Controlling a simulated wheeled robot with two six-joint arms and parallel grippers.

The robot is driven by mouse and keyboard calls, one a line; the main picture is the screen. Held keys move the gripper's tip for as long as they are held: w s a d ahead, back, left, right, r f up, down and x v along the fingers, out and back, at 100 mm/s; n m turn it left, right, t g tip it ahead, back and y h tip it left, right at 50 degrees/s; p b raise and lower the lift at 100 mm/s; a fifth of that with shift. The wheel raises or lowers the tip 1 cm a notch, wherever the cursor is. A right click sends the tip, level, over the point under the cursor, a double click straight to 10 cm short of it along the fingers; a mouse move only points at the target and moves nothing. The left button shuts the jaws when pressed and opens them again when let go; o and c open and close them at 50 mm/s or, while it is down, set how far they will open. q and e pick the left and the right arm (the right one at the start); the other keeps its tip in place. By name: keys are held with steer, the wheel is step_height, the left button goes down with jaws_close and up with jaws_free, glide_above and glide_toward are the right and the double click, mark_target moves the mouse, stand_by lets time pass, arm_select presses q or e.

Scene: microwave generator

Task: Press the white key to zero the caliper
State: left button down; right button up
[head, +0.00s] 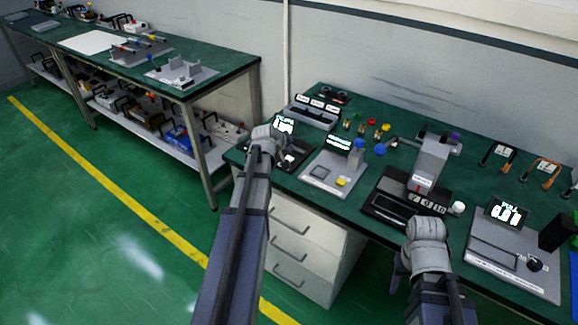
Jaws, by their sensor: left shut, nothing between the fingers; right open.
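At the left end of the near bench, a small station (295,158) has a dark base and a tilted lit display (285,124), which I take to be the caliper. My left gripper (268,134) is shut and empty, at the left side of this station and just beside the display. The gripper and arm cover part of the station. I cannot make out the white key, and I cannot tell whether the fingertips touch anything. My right gripper (427,229) is open, near the bench's front edge, below a dark press-like device (405,205).
A grey device with a yellow button (341,182) stands right of the station. Another lit-display unit (505,214) stands at the far right. Small coloured parts lie behind. White drawers (310,240) are under the bench. Another bench (225,80) stands at the upper left.

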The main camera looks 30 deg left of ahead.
arm_select(q)
steer(key=shift+f+b, duration=0.65)
steer(key=shift+f, duration=0.45)
arm_select(e)
steer(key=shift+f, duration=1.15)
arm_select(q)
steer(key=shift+f+b, duration=0.4)
arm_select(e)
steer(key=shift+f, duration=0.4)
arm_select(q)
steer(key=shift+f+b, duration=0.4)
arm_select(e)
steer(key=shift+f, duration=0.4)
arm_select(q)
steer(key=shift+r, duration=0.1)
arm_select(e)
steer(key=shift+r, duration=0.15)
arm_select(q)
steer(key=shift+r+p, duration=0.7)
steer(key=shift+p, duration=0.15)
arm_select(e)
steer(key=shift+r, duration=0.7)
arm_select(q)
step_height(320, 180, up, 5)
steer(key=p, duration=0.5)
steer(key=shift+r, duration=0.1)
arm_select(e)
step_height(320, 180, up, 5)
